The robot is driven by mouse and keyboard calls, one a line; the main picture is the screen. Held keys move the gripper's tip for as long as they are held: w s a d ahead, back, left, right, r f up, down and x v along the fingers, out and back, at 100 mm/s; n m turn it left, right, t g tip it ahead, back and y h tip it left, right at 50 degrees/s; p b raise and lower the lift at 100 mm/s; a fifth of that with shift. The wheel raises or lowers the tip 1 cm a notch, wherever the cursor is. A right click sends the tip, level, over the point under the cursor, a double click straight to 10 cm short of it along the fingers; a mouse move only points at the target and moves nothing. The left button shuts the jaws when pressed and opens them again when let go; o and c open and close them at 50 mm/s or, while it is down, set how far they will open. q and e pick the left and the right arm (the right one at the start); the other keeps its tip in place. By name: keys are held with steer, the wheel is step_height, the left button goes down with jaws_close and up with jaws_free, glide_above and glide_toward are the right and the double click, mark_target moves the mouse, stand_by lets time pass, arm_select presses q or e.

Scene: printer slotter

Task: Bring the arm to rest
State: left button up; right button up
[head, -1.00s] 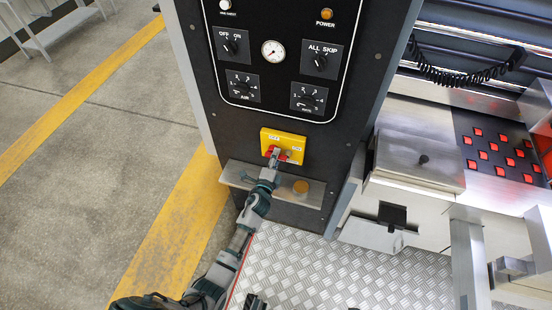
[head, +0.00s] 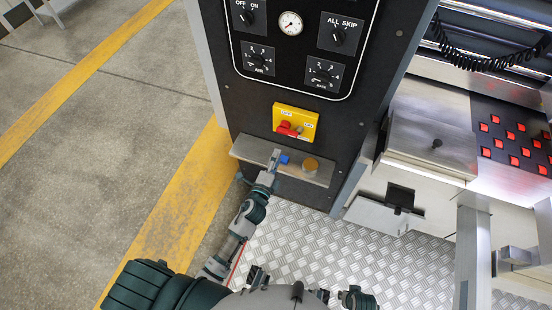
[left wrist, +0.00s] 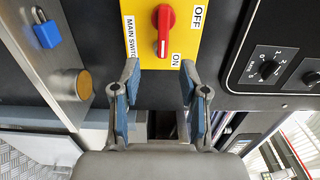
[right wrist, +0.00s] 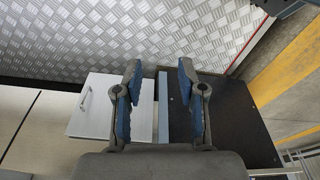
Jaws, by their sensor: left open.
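My left gripper (head: 275,158) is open and empty in front of the ledge, below the main switch in the head view. The yellow main switch plate (head: 306,116) carries a red handle (head: 289,129). In the left wrist view the red handle (left wrist: 164,32) stands beyond the open fingers (left wrist: 160,80), apart from them. My right gripper (right wrist: 160,80) is open and empty in the right wrist view, over the floor area. At the bottom of the head view, dark arm parts show, but the right fingertips are not clear there.
A metal ledge (head: 250,149) sticks out below the switch, with a blue padlock (head: 284,159) and a brass round piece (head: 310,165). The black control panel (head: 262,92) rises above. Checker-plate floor (head: 310,235) is open in front; a metal machine table (head: 420,150) stands right.

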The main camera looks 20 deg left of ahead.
stand_by(0.3)
arm_select(q)
steer(key=s+a+f+n+g+y+p, duration=0.15)
steer(key=s+f+n+g, duration=0.45)
steer(key=f, duration=0.6)
steer(key=s+a+f+n+g+p, duration=0.1)
steer(key=s+a+f+n+g, duration=0.25)
steer(key=s+f, duration=0.7)
steer(key=s+f+n+g+p, duration=0.1)
steer(key=s+f+n+g, duration=0.2)
steer(key=s+f, duration=0.3)
steer(key=s+d+f+n+g+h, duration=0.1)
steer(key=s+f+n+g, duration=0.3)
steer(key=s, duration=1)
step_height(320, 180, down, 3)
steer(key=shift+s+r+p, duration=0.1)
steer(key=shift+s+p, duration=0.05)
steer(key=shift+p, duration=0.25)
arm_select(e)
steer(key=s+f, duration=0.4)
steer(key=f, duration=0.6)
steer(key=shift+s+d+f, duration=0.2)
steer(key=shift+d+f, duration=0.05)
steer(key=shift+f, duration=0.05)
